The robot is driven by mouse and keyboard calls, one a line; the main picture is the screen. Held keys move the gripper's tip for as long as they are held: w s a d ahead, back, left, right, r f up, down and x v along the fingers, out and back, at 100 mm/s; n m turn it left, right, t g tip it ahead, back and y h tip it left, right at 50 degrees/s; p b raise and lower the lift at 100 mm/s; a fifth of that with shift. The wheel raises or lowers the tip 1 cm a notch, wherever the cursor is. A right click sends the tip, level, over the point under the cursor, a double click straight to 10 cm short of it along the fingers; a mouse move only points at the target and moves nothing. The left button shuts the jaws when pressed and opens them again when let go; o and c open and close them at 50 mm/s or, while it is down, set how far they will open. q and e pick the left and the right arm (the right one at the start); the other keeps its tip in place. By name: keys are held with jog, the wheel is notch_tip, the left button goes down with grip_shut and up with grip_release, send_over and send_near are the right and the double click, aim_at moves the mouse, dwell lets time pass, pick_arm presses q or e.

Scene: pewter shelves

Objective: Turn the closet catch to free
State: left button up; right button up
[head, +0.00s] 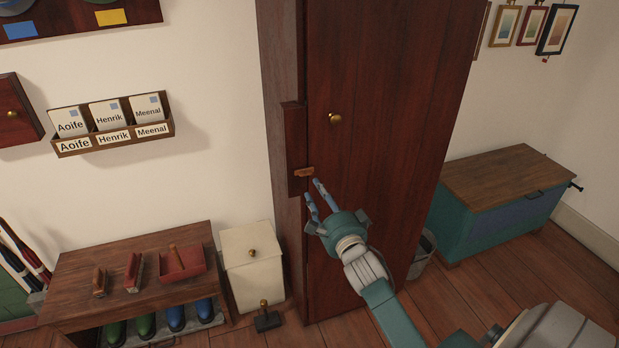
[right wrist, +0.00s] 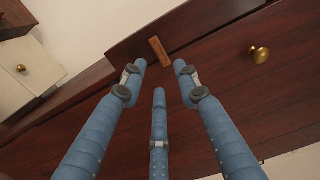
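The closet (head: 385,120) is tall, dark red-brown wood with a round brass knob (head: 335,118). The catch (head: 304,172) is a small orange-brown wooden bar on the raised strip (head: 293,150) at the door's left edge. It lies roughly level in the head view and appears to reach across the seam onto the door. The catch also shows in the right wrist view (right wrist: 162,53), just beyond the fingertips. My right gripper (head: 314,189) is open and empty, its blue fingers spread, just below and right of the catch; I cannot tell if they touch. My left gripper is not in view.
A cream box (head: 252,265) and a shoe bench (head: 135,270) with brushes stand left of the closet. A letter rack (head: 115,137) hangs on the wall. A teal chest (head: 505,205) and a grey bucket (head: 422,258) stand to the right. Some floor before the closet is clear.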

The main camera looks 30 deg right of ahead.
aim_at(305, 173)
jog(key=x, duration=0.7)
jog(key=shift+w+a+f+p, duration=0.1)
jog(key=shift+w+a+p, duration=0.1)
jog(key=shift+p, duration=0.15)
grip_shut()
